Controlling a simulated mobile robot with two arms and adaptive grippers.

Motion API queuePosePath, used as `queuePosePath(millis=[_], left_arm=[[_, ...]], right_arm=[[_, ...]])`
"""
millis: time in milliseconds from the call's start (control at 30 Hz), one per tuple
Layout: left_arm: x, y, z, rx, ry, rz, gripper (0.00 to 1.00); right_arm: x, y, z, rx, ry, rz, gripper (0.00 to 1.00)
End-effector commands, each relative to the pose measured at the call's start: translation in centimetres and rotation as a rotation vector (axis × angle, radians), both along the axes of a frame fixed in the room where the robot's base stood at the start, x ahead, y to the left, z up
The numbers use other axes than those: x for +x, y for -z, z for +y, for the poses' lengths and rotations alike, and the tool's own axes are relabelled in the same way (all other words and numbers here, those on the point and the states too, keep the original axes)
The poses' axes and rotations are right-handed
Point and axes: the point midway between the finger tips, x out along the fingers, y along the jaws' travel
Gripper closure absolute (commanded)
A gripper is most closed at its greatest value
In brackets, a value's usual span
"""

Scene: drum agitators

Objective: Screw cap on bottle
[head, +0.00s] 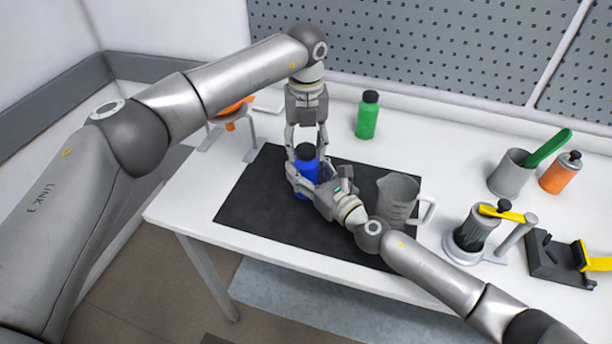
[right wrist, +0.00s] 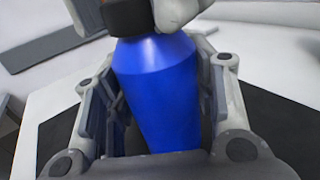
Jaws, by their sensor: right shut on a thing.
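A blue bottle (head: 303,182) with a black cap (head: 305,152) stands upright on the black mat (head: 262,212). My right gripper (head: 309,181) is shut on the body of the blue bottle. The bottle (right wrist: 160,95) fills the space between its fingers in the right wrist view, with the black cap (right wrist: 128,17) on its top. My left gripper (head: 306,150) points straight down over the bottle, its fingers on either side of the cap. A left fingertip is right beside the cap in the wrist view; whether both fingers press on it is unclear.
A grey measuring jug (head: 397,200) stands on the mat close to my right wrist. A green bottle (head: 367,115) is behind. A grey cup (head: 510,175), an orange bottle (head: 559,173) and a dark device with a yellow lever (head: 474,232) are at right. An orange funnel stand (head: 231,112) is at back left.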

Motion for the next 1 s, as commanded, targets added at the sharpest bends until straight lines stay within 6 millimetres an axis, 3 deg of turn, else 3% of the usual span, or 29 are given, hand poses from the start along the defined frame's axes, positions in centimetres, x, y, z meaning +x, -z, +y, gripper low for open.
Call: queuePosePath(millis=[33,200,367,467,900,1000], left_arm=[[0.0,-0.01,0.01,0.0,0.0,0.0,0.66],[0.0,-0.02,0.02,0.0,0.0,0.0,0.88],[0.01,-0.02,0.03,0.001,0.037,0.0,0.9],[0.02,-0.02,0.04,0.001,0.15,0.0,0.9],[0.03,0.06,0.06,0.001,0.93,0.001,0.9],[0.05,0.06,0.05,0.001,0.995,0.001,0.9]], right_arm=[[0.03,0.02,-0.05,-0.001,0.001,-0.001,1.0],[0.03,0.02,-0.05,0.0,0.001,0.0,1.0],[0.03,0.03,-0.06,0.0,0.002,0.0,1.0],[0.04,0.03,-0.07,0.0,0.002,0.0,1.0],[0.05,0.04,-0.08,-0.001,0.002,0.001,1.0],[0.05,0.04,-0.09,-0.001,0.002,0.001,1.0]])
